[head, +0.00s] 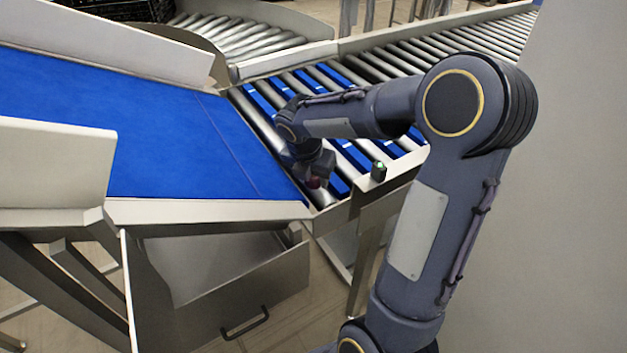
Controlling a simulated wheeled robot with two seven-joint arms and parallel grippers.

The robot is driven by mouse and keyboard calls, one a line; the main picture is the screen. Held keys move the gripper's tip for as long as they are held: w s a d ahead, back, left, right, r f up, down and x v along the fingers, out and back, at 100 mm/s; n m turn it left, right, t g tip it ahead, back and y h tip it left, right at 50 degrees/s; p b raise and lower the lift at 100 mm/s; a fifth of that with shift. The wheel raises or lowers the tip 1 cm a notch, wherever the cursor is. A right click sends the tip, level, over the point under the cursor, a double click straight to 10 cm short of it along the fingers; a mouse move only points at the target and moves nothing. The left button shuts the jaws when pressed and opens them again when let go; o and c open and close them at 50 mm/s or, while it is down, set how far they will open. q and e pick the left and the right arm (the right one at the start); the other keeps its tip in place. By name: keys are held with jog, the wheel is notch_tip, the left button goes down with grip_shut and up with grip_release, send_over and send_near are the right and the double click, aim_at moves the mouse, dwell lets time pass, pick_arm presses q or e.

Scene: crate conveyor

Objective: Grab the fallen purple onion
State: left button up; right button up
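The purple onion (314,182) shows as a small dark red patch at the near end of the roller section, beside the blue belt's right edge. My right gripper (316,178) points down right at the onion and covers most of it. The fingers are small and dark, so I cannot tell whether they are open or closed on it. My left gripper is not in view.
A wide blue belt (160,130) with metal side walls lies to the left. The roller conveyor (400,65) with blue strips runs to the upper right. A metal drawer (235,290) with a black handle stands below the belt.

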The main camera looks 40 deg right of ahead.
jog(key=c, duration=0.5)
jog(key=shift+r, duration=0.1)
jog(key=shift+c, duration=0.2)
